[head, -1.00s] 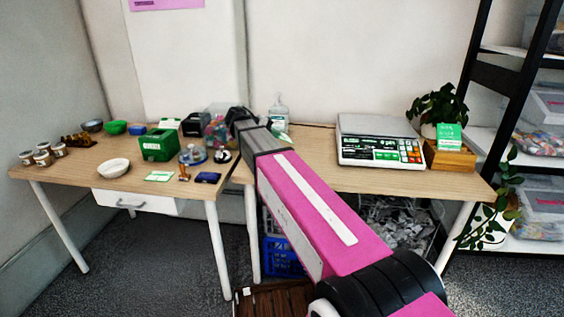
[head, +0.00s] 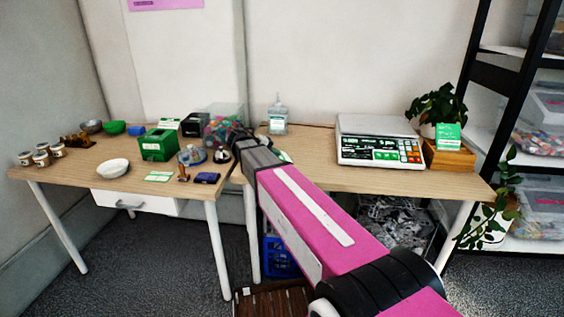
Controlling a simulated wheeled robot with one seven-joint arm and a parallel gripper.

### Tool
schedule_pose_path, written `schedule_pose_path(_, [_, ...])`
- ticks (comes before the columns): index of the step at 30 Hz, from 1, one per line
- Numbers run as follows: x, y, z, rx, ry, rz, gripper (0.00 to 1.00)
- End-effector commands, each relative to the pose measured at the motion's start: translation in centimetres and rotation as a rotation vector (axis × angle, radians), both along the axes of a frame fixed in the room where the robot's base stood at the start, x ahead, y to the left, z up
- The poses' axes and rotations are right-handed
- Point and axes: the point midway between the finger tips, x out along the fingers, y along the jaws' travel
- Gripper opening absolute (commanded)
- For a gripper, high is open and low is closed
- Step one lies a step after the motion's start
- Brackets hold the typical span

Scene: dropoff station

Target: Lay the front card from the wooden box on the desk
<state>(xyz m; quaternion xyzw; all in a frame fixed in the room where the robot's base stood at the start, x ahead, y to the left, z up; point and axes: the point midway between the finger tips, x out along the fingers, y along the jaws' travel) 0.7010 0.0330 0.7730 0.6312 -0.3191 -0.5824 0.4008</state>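The wooden box (head: 450,158) stands at the right end of the right desk (head: 317,175), beside the scale. Green and white cards (head: 448,137) stand upright in it, with their upper part above the rim. I cannot tell from here how many cards there are. My gripper (head: 239,139) is at the far end of my pink arm, above the place where the two desks meet, well to the left of the wooden box. Its fingers are too small and dark to read, so I cannot tell whether it is open or holds anything.
A white scale (head: 380,150) stands left of the box, and a potted plant (head: 436,108) is behind it. A pump bottle (head: 278,117) stands at the back. A clear tub (head: 222,124), green box (head: 159,144) and bowl (head: 112,168) crowd the left desk. Bare desk lies before the scale.

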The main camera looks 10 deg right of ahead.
Motion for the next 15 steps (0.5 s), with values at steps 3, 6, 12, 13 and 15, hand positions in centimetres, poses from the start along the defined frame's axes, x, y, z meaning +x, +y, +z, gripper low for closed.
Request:
schedule_pose_path(3, [0.00, 0.00, 0.01, 0.000, 0.000, 0.000, 0.00])
schedule_pose_path(6, [0.00, 0.00, 0.02, 0.000, 0.000, 0.000, 0.18])
schedule_pose_path(12, [0.00, 0.00, 0.02, 0.000, 0.000, 0.000, 0.18])
schedule_pose_path(13, [0.00, 0.00, 0.02, 0.000, 0.000, 0.000, 0.18])
schedule_pose_path(15, [-0.01, 0.11, 0.08, 0.000, 0.000, 0.000, 0.18])
